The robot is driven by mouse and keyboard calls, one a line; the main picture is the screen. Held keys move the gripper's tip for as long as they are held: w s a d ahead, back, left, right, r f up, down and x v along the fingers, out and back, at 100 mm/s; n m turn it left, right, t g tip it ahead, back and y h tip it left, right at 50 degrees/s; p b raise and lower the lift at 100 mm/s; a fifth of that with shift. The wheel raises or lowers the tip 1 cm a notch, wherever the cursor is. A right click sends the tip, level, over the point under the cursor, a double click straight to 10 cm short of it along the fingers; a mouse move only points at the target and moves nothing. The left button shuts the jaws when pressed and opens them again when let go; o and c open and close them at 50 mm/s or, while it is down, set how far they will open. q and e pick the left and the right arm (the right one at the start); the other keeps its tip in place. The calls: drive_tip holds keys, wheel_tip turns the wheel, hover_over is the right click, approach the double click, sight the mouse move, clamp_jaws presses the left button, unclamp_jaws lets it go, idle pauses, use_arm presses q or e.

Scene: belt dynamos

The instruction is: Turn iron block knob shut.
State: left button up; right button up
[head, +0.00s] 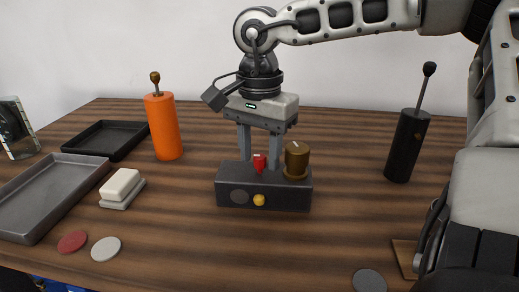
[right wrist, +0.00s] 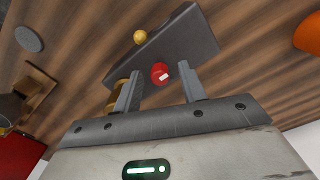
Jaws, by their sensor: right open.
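The iron block (head: 228,181) is a dark grey box standing mid-table, and it also shows in the right wrist view (right wrist: 190,35). A small red knob (head: 259,164) with a white mark sits on its top; the right wrist view shows it too (right wrist: 159,73). A brass cylinder (head: 297,158) stands on the block's right end. My left gripper is not visible.
An orange cylinder with a lever (head: 163,127) stands left, a black one (head: 406,145) right. Trays (head: 60,183) (head: 106,136) and a white block (head: 121,184) lie left. Flat discs (head: 106,248) (head: 72,241) (head: 369,281) lie near the front. Table before the block is clear.

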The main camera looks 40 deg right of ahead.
sight(259, 156)
wheel_tip(259, 156, up, 16)
drive_tip(key=p, duration=0.2)
idle(0.7)
